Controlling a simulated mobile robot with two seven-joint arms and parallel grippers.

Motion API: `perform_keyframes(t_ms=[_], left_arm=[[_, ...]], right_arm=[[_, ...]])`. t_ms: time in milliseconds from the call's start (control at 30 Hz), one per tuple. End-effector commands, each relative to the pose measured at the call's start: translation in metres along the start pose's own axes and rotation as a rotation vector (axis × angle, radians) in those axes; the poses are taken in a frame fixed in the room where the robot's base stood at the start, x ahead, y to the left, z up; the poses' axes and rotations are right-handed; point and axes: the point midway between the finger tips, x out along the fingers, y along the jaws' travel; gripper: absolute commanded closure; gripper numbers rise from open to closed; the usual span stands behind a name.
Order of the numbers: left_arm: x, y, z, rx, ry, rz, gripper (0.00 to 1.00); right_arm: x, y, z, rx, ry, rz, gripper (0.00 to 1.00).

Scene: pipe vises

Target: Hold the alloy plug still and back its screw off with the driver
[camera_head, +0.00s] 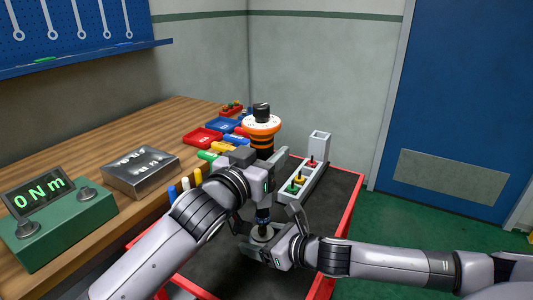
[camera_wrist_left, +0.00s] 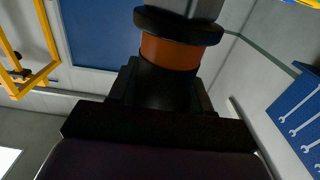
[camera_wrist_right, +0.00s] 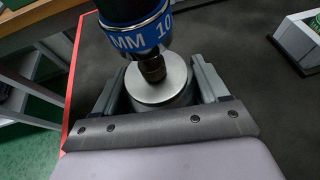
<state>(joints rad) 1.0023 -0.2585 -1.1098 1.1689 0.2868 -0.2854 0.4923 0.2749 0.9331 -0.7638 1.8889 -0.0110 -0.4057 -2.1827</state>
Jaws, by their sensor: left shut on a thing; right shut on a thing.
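The driver (camera_head: 262,126) stands upright, with a black knob, a white and orange collar and a black body. My left gripper (camera_head: 264,160) is shut on its black body; the left wrist view shows the body between the jaws below an orange band (camera_wrist_left: 169,52). The alloy plug (camera_wrist_right: 160,82) is a silver round piece. My right gripper (camera_wrist_right: 158,92) is shut around it, low over the dark cart top. The driver's blue-banded lower end (camera_wrist_right: 140,38) reaches down to the plug's top centre, its tip seemingly touching there. The screw itself is hidden beneath the tip.
A grey rack (camera_head: 303,183) with red, yellow and green pieces stands behind and right on the red-rimmed cart (camera_head: 343,222). The wooden bench at left holds a green meter (camera_head: 62,222) reading 0 Nm, a metal box (camera_head: 140,172) and coloured trays (camera_head: 202,136).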

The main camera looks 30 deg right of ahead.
Motion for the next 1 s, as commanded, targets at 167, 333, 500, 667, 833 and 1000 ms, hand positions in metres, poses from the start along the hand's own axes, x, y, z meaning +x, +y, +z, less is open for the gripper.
perform_keyframes(t_ms=[167, 333, 500, 667, 833, 1000], left_arm=[[0.0, -0.003, 0.0, -0.001, -0.015, -0.007, 1.0], [0.0, -0.003, -0.012, 0.001, -0.009, -0.006, 1.0], [0.0, -0.001, -0.024, 0.001, -0.004, -0.002, 1.0], [0.0, -0.001, -0.034, 0.001, -0.001, -0.002, 1.0], [0.0, -0.001, -0.044, 0.001, 0.0, -0.001, 1.0], [0.0, 0.0, -0.05, 0.001, 0.0, 0.0, 1.0]], right_arm=[[0.0, 0.001, 0.001, 0.003, -0.003, 0.003, 0.73], [0.0, 0.001, 0.001, 0.002, -0.003, 0.003, 0.73], [0.0, 0.001, 0.001, 0.002, -0.002, 0.002, 0.73], [0.0, 0.001, 0.001, 0.002, -0.002, 0.002, 0.73], [0.0, 0.001, 0.001, 0.001, -0.002, 0.002, 0.73], [0.0, 0.0, 0.001, 0.001, -0.002, 0.001, 0.73]])
